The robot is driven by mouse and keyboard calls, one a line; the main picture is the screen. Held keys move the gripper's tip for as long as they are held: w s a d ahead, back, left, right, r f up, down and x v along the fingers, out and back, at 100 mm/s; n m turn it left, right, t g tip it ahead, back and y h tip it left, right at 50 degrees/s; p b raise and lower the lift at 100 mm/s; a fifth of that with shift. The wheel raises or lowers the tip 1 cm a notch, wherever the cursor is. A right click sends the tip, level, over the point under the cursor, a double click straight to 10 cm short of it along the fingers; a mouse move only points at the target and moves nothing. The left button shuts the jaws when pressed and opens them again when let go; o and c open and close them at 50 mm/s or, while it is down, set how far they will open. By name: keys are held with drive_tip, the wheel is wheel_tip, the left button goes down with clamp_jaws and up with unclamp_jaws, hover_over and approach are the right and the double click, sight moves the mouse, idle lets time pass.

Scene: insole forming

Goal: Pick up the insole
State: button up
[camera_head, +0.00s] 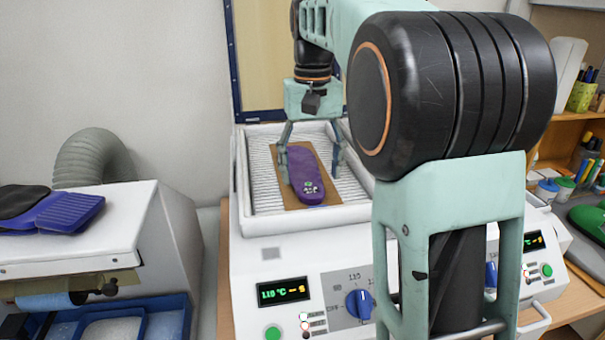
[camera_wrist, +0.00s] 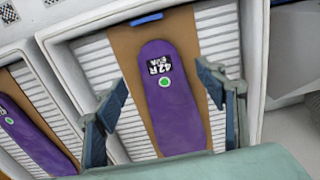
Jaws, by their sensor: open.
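The purple insole (camera_head: 306,172) lies on a brown sheet (camera_head: 274,150) in the white ribbed tray of the heating unit (camera_head: 245,209). It also shows in the wrist view (camera_wrist: 178,110), with a "42R EVA" label and a green dot at its far end. My gripper (camera_head: 312,160) is open above the tray, with one finger on each side of the insole. In the wrist view my gripper (camera_wrist: 162,88) shows both fingers apart, either side of the insole. I cannot tell how far the fingertips are above the sheet.
A second purple insole (camera_wrist: 32,135) lies on another brown sheet in the neighbouring tray, at left in the wrist view. The heating unit's raised white rim (camera_head: 240,180) surrounds the tray. A white machine with a grey hose (camera_head: 95,155) stands at left.

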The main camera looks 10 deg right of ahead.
sight(310, 189)
drive_tip(key=shift+f, duration=1.5)
drive_tip(key=shift+c, duration=0.6)
drive_tip(key=c, duration=0.9)
drive_tip(key=shift+r, duration=0.1)
